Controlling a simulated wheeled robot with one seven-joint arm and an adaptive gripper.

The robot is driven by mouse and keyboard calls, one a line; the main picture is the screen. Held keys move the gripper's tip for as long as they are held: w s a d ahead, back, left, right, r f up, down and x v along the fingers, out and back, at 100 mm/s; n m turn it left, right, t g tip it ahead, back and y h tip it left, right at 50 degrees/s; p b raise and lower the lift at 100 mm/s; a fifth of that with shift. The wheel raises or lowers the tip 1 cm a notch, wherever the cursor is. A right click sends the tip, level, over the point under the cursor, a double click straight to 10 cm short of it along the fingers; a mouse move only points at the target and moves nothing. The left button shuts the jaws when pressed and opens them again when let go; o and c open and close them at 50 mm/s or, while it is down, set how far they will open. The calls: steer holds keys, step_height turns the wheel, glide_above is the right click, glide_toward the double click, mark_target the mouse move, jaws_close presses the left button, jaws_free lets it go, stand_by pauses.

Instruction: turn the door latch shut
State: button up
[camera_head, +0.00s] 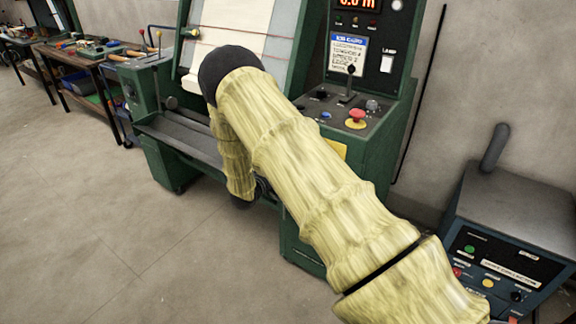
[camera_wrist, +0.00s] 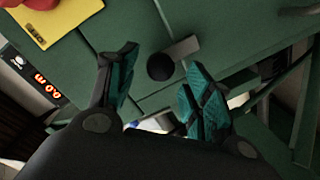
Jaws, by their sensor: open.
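In the wrist view a latch shows as a short grey bar (camera_wrist: 184,48) with a round black knob (camera_wrist: 160,67), set against a green panel (camera_wrist: 215,30). My gripper (camera_wrist: 162,60) is open, with its two teal-padded fingers on either side of the knob in the picture. I see no clear contact between the fingers and the knob, and the depth gap is hard to judge. In the head view my yellow-sleeved arm reaches to the green machine (camera_head: 305,225) and covers its lower front, so the latch and gripper fingers are hidden there.
The machine's control console carries a red button (camera_head: 356,117) and a black lever (camera_head: 348,86) close to my arm. A blue-grey box (camera_head: 510,225) stands at right. Workbenches (camera_head: 84,62) stand at far left. The floor at left is clear.

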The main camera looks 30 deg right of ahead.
steer(key=v, duration=0.8)
steer(key=shift+a, duration=0.2)
steer(key=shift+s, duration=0.15)
steer(key=s+a+f+n+y, duration=0.2)
steer(key=s+a+f+y, duration=0.25)
steer(key=s+f, duration=0.55)
steer(key=s+a+f+n+y, duration=0.25)
steer(key=s+f+y, duration=0.25)
steer(key=s+f, duration=0.5)
steer(key=s+a+f+g+y, duration=0.1)
steer(key=s+a+g+y, duration=0.2)
steer(key=s, duration=1.1)
steer(key=s+a+f+g+y, duration=0.2)
steer(key=s+a, duration=0.6)
steer(key=s, duration=0.6)
steer(key=shift+s+a+f+g+y, duration=0.2)
steer(key=shift+s+g+y, duration=0.25)
steer(key=shift+g, duration=0.15)
steer(key=shift+m, duration=0.25)
